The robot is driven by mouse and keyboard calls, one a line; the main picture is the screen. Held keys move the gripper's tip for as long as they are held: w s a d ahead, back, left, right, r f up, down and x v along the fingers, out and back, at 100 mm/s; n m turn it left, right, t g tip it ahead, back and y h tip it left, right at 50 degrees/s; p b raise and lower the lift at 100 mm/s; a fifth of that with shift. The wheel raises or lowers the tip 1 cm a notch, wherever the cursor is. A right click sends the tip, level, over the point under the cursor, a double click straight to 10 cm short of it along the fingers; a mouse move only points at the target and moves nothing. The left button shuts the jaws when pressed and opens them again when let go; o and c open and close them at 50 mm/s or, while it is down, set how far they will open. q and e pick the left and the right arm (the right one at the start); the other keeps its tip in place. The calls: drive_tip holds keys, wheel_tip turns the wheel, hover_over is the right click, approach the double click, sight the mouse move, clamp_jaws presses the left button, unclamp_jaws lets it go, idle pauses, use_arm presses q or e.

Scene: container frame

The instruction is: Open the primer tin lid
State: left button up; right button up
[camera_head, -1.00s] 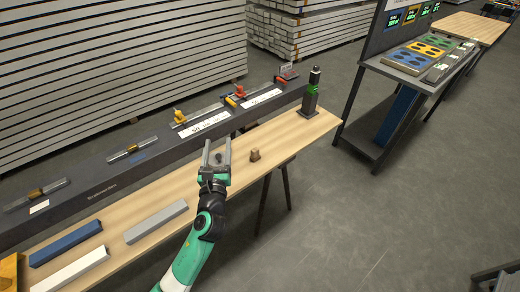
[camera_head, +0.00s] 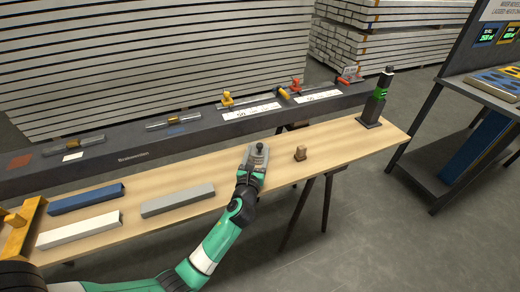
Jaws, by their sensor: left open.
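A small grey piece with a dark round knob on top (camera_head: 259,147), which looks like the primer tin with its lid, stands on the wooden bench. The lid looks seated, but the detail is too small to be sure. My left gripper (camera_head: 256,157) is at this piece, with its open fingers to either side of it. I cannot tell whether the fingers touch it, and the gripper hides its lower part. My right gripper is not in view.
A small brown block (camera_head: 300,153) stands just right of the gripper. Grey (camera_head: 178,200), blue (camera_head: 87,198) and white (camera_head: 80,229) bars lie on the left of the wooden bench (camera_head: 350,145). A dark rail (camera_head: 130,160) runs behind. A black-green device (camera_head: 376,98) stands at the right end.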

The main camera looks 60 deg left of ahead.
sight(259, 149)
use_arm(q)
drive_tip(key=b+x, duration=0.1)
drive_tip(key=x, duration=0.2)
drive_tip(key=shift+f, duration=0.15)
drive_tip(key=shift+w+a, duration=0.35)
drive_tip(key=shift+a, duration=0.1)
clamp_jaws()
idle(0.9)
